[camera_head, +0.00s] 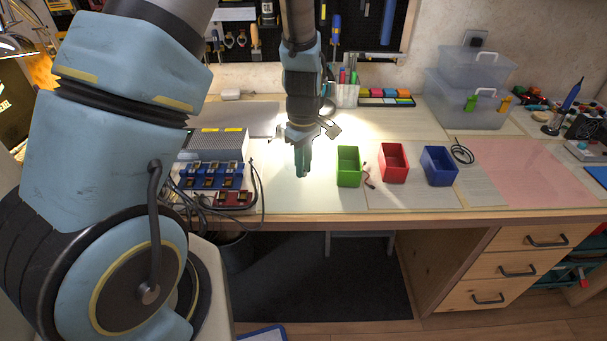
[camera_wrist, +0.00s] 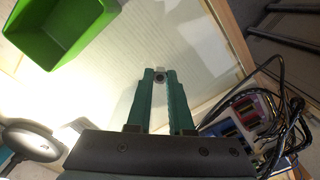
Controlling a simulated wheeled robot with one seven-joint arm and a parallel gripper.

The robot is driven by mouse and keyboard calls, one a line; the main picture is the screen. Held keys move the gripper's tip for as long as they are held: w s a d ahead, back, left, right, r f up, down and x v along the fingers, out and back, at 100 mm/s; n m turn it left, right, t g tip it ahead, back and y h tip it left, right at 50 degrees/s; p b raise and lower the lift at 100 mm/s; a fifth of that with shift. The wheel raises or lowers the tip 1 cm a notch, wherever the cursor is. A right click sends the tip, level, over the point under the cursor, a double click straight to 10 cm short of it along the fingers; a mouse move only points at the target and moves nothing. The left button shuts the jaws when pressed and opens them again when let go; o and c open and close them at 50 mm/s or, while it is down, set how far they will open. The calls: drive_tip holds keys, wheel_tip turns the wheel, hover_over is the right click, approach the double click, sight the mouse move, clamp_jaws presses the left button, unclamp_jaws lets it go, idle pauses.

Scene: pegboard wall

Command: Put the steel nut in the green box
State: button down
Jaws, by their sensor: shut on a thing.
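The steel nut (camera_wrist: 159,76) is a small grey piece with a dark hole. It sits between the fingertips of my gripper (camera_wrist: 160,84) in the wrist view, and my gripper is shut on it. In the head view my gripper (camera_head: 302,174) points down over the worktop, left of the green box (camera_head: 348,178). The nut is too small to make out there. The green box stands open at the top on the worktop. It also shows at the upper left of the wrist view (camera_wrist: 62,48), apart from the fingers.
A red box (camera_head: 393,176) and a blue box (camera_head: 438,178) stand right of the green box. A dark cable (camera_head: 369,178) lies between green and red boxes. Circuit boards with loose cables (camera_head: 212,178) are on the left. A pen holder (camera_head: 346,95) stands behind.

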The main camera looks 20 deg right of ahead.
wheel_tip(320, 180, up, 6)
drive_tip(key=shift+d+f+b, duration=0.1)
drive_tip(key=shift+f+b, duration=0.05)
drive_tip(key=shift+b, duration=0.25)
drive_tip(key=d+r+p, duration=0.2)
drive_tip(key=d, duration=1)
drive_tip(key=shift+m, duration=0.3)
drive_tip(key=f, duration=0.2)
drive_tip(key=f+p, duration=0.1)
drive_tip(key=f, duration=0.2)
drive_tip(key=shift+w+d, duration=0.1)
drive_tip(key=shift+d, duration=0.1)
drive_tip(key=shift+f+p, duration=0.9)
drive_tip(key=shift+f, duration=1.65)
drive_tip(key=shift+f, duration=0.2)
drive_tip(key=c, duration=1.1)
unclamp_jaws()
